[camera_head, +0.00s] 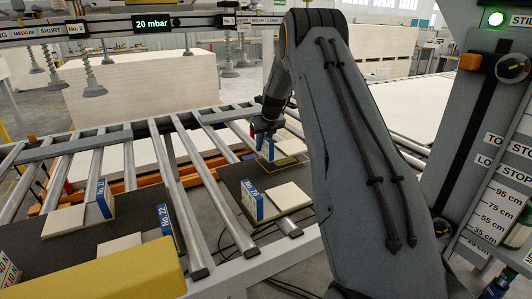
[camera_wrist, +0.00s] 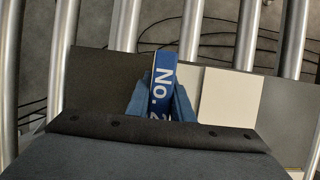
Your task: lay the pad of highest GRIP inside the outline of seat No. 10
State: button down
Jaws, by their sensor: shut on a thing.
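My gripper (camera_head: 266,126) points down over the dark board and is shut on a blue-labelled block (camera_head: 266,148). In the wrist view the same block (camera_wrist: 162,92) sits between the fingers and its label begins "No. 2"; the rest is hidden. A yellow outline (camera_head: 292,162) lies on the board right beside it; its seat number is not readable. A block marked No. 26 (camera_head: 251,199) stands nearer, with a cream pad (camera_head: 290,196) beside it. Blocks No. 23 (camera_head: 104,198) and No. 22 (camera_head: 164,222) stand at left with cream pads (camera_head: 65,222).
Metal rollers (camera_head: 190,150) run across the bed, with gaps between. A yellow part (camera_head: 130,275) fills the lower left. A gantry beam with a "20 mbar" display (camera_head: 151,23) and hanging suction cups (camera_head: 90,78) is behind. A post with a centimetre scale (camera_head: 495,205) stands at right.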

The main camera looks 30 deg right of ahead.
aim_at(263, 154)
jog(key=shift+d+f+p, duration=0.1)
jog(key=shift+f+p, duration=0.5)
jog(key=shift+f, duration=1.55)
jog(key=shift+f, duration=0.1)
jog(key=c, duration=1.6)
grip_release()
jog(key=shift+o, duration=0.2)
